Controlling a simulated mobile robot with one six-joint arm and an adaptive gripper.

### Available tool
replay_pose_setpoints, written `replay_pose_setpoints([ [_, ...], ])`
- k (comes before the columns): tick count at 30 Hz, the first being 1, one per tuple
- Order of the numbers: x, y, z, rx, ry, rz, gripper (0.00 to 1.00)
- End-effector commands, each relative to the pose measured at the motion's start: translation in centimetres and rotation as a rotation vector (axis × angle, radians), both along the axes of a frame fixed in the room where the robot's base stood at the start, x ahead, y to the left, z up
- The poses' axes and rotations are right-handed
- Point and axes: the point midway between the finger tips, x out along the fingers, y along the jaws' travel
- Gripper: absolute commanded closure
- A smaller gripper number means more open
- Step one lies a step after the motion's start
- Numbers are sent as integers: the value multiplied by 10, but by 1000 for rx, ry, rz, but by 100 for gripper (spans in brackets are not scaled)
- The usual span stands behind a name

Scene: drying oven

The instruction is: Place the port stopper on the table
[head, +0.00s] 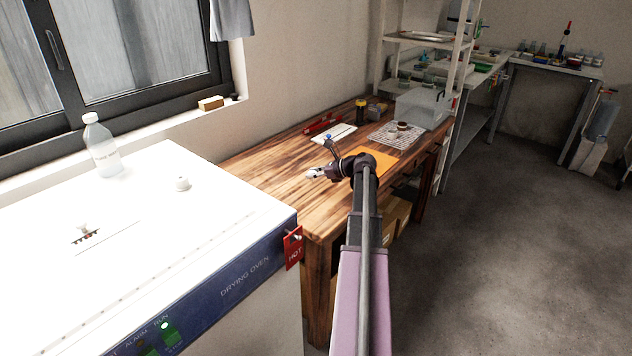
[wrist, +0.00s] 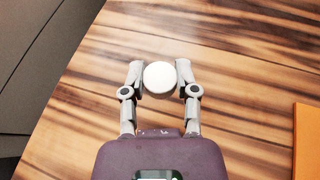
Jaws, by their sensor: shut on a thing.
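The port stopper (wrist: 160,77) is a white round piece between the two grey fingers of my gripper (wrist: 158,74) in the wrist view. My gripper is shut on it, over the wooden table (wrist: 240,60). In the head view my gripper (head: 314,174) is small and over the near part of the table (head: 265,175), left of an orange mat (head: 377,158). I cannot tell whether the stopper touches the wood or hangs above it.
A clear bin (head: 423,108) and wire rack (head: 385,137) are farther back. Wood around my gripper is clear.

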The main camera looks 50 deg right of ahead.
Motion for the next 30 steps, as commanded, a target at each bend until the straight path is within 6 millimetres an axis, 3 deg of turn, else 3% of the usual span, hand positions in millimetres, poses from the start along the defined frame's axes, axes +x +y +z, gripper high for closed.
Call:
replay_pose_setpoints([
  [8,0,1,-2,0,0,0,80],
  [22,0,1,-33,0,0,1,80],
  [30,0,1,-35,0,0,1,80],
])
